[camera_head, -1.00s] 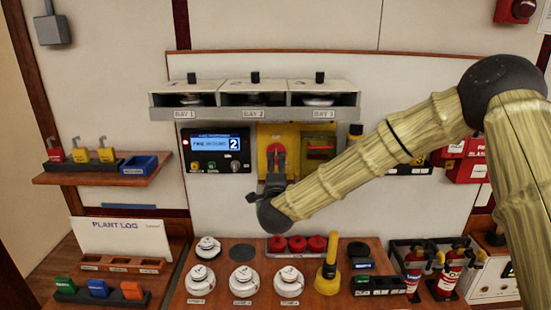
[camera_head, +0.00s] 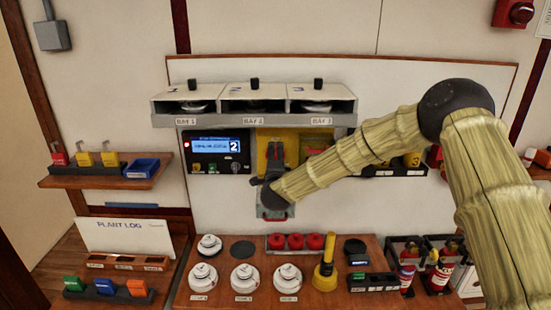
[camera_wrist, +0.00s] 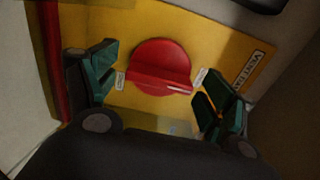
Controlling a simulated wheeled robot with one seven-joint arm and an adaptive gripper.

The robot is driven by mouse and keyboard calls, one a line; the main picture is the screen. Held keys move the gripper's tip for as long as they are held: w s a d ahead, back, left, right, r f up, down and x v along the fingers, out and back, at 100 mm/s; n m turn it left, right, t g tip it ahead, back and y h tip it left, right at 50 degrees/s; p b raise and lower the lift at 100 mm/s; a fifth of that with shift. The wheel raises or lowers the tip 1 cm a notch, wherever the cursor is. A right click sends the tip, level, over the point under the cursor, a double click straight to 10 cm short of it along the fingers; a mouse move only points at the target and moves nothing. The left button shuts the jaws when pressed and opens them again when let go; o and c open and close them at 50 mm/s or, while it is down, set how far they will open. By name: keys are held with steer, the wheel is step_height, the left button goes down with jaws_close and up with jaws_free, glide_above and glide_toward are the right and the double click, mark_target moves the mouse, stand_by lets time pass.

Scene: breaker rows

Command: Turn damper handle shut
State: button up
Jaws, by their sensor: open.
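The damper handle (camera_wrist: 160,68) is a round red knob with a raised grip bar, on a yellow plate (camera_wrist: 120,22). In the wrist view its bar lies nearly level, tilted slightly down to the right. My gripper (camera_wrist: 155,88) is open, with one green-padded finger on each side of the handle. Gaps show between both fingers and the knob, so it holds nothing. In the head view my gripper (camera_head: 275,165) is in front of the yellow panel (camera_head: 300,140) and hides most of the handle.
A blue-screen control box (camera_head: 215,150) sits left of the yellow panel. The bay shelf (camera_head: 255,120) juts out just above. Fire extinguishers (camera_head: 408,265) stand at the right.

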steer(key=shift+c, duration=0.3)
steer(key=c, duration=0.9)
steer(key=shift+c, duration=0.2)
